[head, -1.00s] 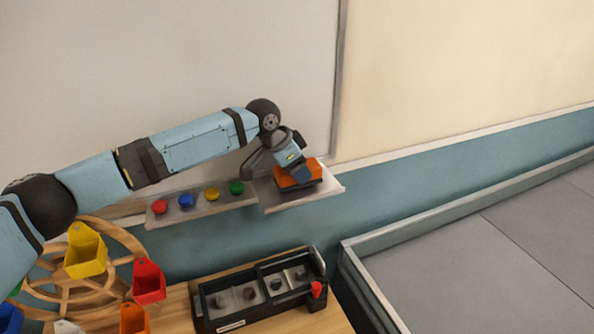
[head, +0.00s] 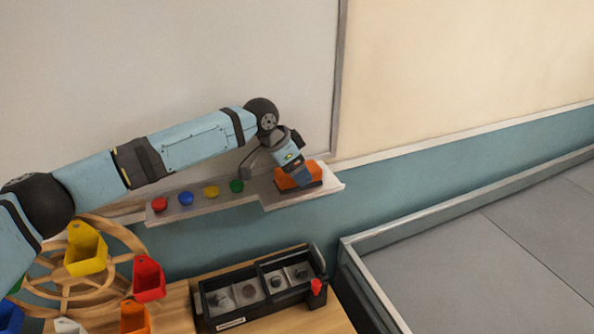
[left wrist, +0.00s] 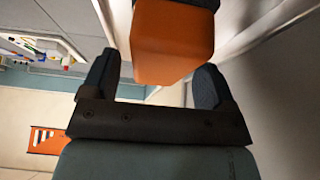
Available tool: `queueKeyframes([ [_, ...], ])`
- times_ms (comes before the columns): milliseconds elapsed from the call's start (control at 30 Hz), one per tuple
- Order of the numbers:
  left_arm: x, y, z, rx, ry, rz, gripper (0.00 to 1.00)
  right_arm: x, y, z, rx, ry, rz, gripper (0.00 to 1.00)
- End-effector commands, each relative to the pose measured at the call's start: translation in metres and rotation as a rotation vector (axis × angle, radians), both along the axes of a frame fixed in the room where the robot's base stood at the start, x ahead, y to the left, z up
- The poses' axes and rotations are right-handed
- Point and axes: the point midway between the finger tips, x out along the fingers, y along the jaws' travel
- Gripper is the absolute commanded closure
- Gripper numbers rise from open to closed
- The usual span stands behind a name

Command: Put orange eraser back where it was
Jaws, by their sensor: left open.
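The orange eraser (head: 284,181), with a dark underside, rests on the wide right end of the grey ledge (head: 273,204) under the whiteboard. My left gripper (head: 301,182) reaches down over it from above. In the left wrist view the eraser (left wrist: 172,42) is a large orange block between the two dark fingertips of the left gripper (left wrist: 158,85). The fingers stand on either side of it, open, with a gap visible on the left side. The gripper hides part of the eraser in the head view. My right gripper is not in view.
Red, blue, yellow and green round buttons (head: 211,192) sit on the narrower ledge left of the eraser. Below, a wooden table (head: 180,309) holds a black tray (head: 207,309) and a wooden wheel (head: 66,291) with coloured buckets. A grey-walled enclosure (head: 366,283) lies right.

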Motion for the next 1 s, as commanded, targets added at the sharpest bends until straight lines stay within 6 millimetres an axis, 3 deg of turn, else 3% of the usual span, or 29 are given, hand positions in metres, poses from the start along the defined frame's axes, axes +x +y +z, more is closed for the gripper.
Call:
queueKeyframes([
  [500, -0.017, 0.043, 0.087, 0.000, -0.002, 0.000, 0.20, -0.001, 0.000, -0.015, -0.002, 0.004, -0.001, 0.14],
  [700, -0.020, 0.048, 0.097, 0.000, 0.000, 0.000, 0.20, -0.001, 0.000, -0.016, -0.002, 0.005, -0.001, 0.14],
  [1000, -0.020, 0.048, 0.098, 0.000, 0.000, 0.000, 0.20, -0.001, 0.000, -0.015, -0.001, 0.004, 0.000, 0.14],
])
